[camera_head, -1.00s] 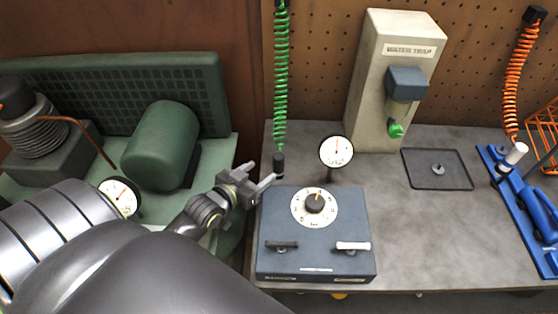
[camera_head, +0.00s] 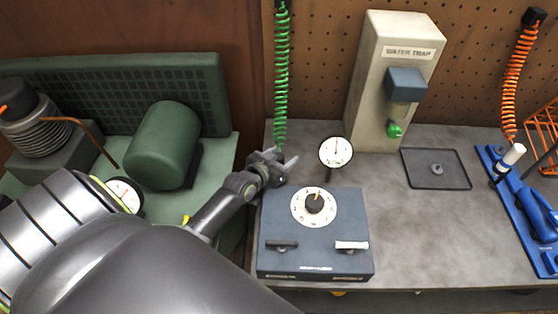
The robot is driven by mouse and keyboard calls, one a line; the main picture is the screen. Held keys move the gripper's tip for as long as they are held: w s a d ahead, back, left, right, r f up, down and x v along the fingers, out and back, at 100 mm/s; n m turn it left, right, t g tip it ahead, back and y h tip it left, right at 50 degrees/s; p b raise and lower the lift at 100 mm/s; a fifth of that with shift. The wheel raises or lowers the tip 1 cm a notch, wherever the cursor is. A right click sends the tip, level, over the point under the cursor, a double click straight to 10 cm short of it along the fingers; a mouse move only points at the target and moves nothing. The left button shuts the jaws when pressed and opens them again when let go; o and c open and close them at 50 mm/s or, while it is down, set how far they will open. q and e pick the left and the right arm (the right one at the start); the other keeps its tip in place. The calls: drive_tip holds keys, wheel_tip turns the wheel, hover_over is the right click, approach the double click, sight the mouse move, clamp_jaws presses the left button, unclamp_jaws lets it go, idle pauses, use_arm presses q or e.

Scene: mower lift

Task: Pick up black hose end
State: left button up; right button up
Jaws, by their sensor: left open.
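The green coiled hose (camera_head: 281,80) hangs down the pegboard at the left end of the bench. Its black lower end is mostly hidden behind or between the fingers of my left gripper (camera_head: 284,159). My left gripper is open, with its fingers at the bottom of the green coil, just above the back left corner of the blue-grey box. I cannot tell whether the fingers touch the hose end. My right gripper is not in view.
A blue-grey dial box (camera_head: 314,255) and a round gauge (camera_head: 335,152) stand close to my left gripper. A beige water trap (camera_head: 390,100), a black tray (camera_head: 436,182) and an orange coiled hose (camera_head: 515,80) are farther right. A green compressor tank (camera_head: 161,146) is at left.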

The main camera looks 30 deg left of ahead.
use_arm(q)
drive_tip(key=shift+w, duration=0.1)
drive_tip(key=c, duration=1.2)
drive_tip(key=shift+o, duration=0.2)
